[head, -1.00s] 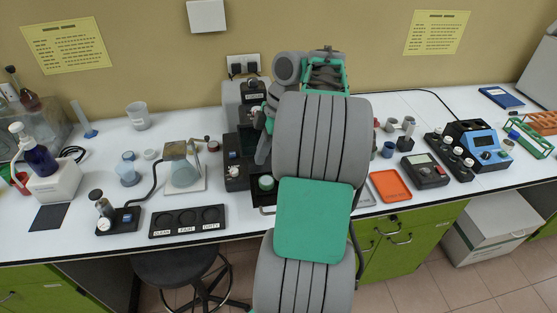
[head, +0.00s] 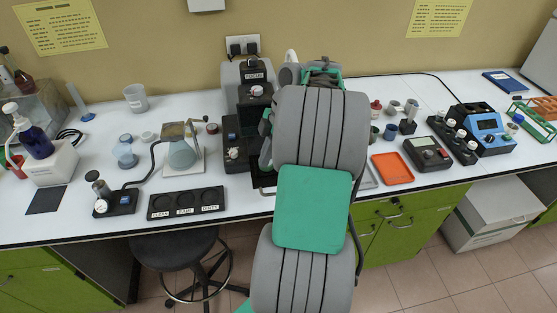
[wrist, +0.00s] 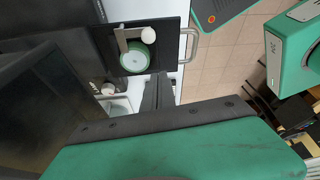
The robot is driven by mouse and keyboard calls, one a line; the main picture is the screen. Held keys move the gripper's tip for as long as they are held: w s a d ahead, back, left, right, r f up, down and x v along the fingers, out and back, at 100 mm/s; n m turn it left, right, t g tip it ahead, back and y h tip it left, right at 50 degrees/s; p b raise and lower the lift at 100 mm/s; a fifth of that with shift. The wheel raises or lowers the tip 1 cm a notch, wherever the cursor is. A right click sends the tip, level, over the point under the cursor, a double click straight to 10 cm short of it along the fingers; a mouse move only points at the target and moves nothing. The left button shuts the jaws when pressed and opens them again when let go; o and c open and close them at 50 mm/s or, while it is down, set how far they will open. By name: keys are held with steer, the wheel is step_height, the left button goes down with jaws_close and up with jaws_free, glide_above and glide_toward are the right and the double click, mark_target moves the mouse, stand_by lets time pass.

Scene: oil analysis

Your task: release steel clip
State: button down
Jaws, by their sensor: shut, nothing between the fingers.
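In the wrist view a black tray (wrist: 165,61) holds a round white disc with a green rim (wrist: 134,61). A pale L-shaped metal piece (wrist: 123,40) lies against the disc and partly over it; it looks like the steel clip. My gripper (wrist: 156,80) shows as dark, narrow fingers close together, just below the tray's edge in the picture. They are shut and empty, apart from the metal piece. In the head view my arm hides the gripper, the clip and most of the tray.
A metal handle (wrist: 192,38) sticks out from the tray's side. In the head view a dark instrument (head: 254,105) stands left of my arm. A flask on a stand (head: 181,155) and a three-slot black rack (head: 186,203) are further left; an orange tray (head: 392,168) is right.

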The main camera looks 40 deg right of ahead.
steer(key=shift+s+d+f+p, duration=0.15)
steer(key=shift+s+d+p, duration=0.15)
steer(key=shift+d, duration=0.3)
steer(key=shift+s+d+f+p, duration=0.15)
steer(key=shift+s+d+p, duration=0.1)
steer(key=shift+d, duration=0.3)
steer(key=shift+s+d+f+p, duration=0.2)
steer(key=shift+s+d, duration=0.1)
steer(key=shift+d, duration=0.3)
